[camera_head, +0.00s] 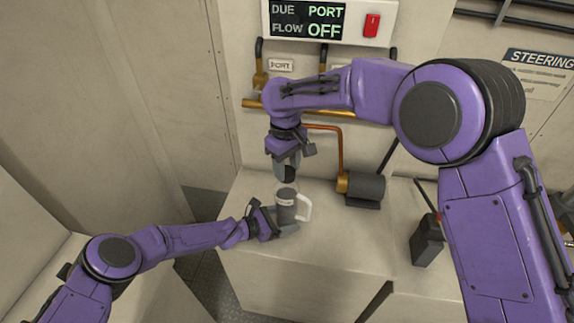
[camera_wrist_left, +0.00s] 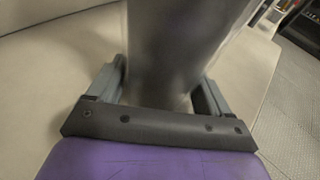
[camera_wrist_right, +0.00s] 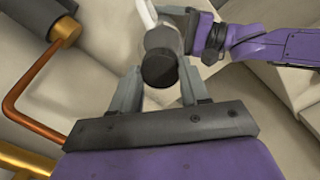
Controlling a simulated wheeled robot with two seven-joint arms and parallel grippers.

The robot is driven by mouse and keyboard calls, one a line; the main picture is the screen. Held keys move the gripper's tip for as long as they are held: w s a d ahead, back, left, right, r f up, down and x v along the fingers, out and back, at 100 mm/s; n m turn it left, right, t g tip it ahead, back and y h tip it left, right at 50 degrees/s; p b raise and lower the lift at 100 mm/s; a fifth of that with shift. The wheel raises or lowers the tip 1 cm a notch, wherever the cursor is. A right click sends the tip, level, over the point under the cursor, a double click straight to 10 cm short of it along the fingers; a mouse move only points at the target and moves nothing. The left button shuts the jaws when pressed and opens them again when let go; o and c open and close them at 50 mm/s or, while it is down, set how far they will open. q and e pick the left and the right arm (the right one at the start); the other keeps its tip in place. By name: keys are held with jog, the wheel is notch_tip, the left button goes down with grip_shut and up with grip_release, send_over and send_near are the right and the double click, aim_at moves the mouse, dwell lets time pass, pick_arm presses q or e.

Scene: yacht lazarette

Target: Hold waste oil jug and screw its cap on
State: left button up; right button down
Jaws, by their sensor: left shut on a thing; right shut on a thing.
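The waste oil jug (camera_head: 286,207) is a grey, upright container with a white handle on its right, on the light locker top. My left gripper (camera_head: 272,222) is shut on its lower body from the left. In the left wrist view the jug's grey body (camera_wrist_left: 170,45) fills the space between the fingers. My right gripper (camera_head: 288,172) points down above the jug, shut on the dark round cap (camera_wrist_right: 160,68). In the head view the cap is close over the jug's top; the jug's mouth is hidden, and I cannot tell whether they touch.
A dark cylindrical pump (camera_head: 366,190) with a copper pipe stands right of the jug. A dark box-shaped object (camera_head: 427,240) is farther right. A panel reading "DUE PORT, FLOW OFF" (camera_head: 330,22) is on the back wall. The locker top in front is clear.

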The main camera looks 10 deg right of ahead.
jog(key=shift+m, duration=0.8)
jog(key=shift+c, duration=2.4)
grip_release()
jog(key=shift+r, duration=0.1)
